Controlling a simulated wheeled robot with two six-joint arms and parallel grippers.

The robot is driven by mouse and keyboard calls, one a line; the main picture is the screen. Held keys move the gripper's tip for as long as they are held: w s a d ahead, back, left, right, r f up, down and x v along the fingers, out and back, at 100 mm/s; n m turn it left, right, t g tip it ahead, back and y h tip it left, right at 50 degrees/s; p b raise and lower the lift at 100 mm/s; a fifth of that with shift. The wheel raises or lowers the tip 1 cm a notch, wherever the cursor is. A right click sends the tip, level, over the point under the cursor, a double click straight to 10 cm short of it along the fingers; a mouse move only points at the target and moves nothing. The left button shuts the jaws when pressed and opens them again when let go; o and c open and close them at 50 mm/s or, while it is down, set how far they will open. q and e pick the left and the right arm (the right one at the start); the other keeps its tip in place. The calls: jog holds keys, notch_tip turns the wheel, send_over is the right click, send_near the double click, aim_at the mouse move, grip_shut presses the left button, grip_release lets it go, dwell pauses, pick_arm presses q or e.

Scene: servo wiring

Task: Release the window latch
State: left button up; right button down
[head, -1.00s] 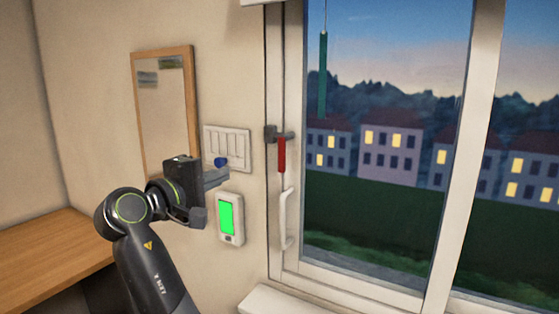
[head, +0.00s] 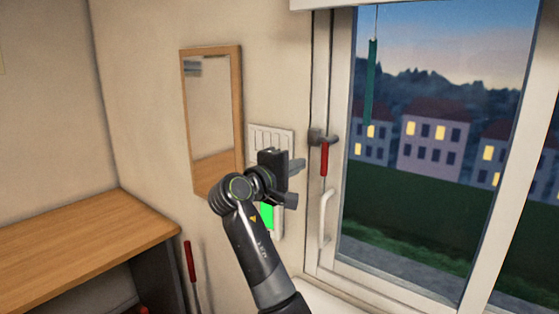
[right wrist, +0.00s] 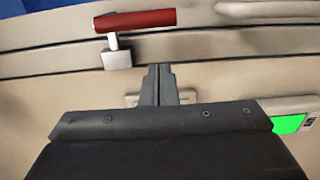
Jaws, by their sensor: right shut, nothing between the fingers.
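The window latch shows in the head view as a red handle (head: 324,159) hanging straight down from a grey mount (head: 321,137) on the window's left frame. In the right wrist view the red handle (right wrist: 142,19) lies across the top, joined by a short stem to its pale block (right wrist: 117,58). My right gripper (head: 299,166) is shut and empty, just left of the handle and apart from it. In the right wrist view its closed fingertips (right wrist: 159,72) point toward the frame, below the handle. My left gripper is out of view.
A white pull handle (head: 327,218) sits below the latch on the window frame. A switch panel (head: 262,133) and a green-screened device (head: 267,216) are partly behind my right arm. A framed mirror (head: 211,115) hangs left. A wooden desk (head: 80,240) stands lower left.

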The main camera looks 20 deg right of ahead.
jog(key=shift+s+d+p, duration=0.3)
jog(key=shift+s+d, duration=0.15)
jog(key=shift+s, duration=0.2)
jog(key=shift+s+d+p, duration=0.3)
jog(key=shift+s+d, duration=0.15)
jog(key=shift+s, duration=0.15)
jog(key=shift+w, duration=0.1)
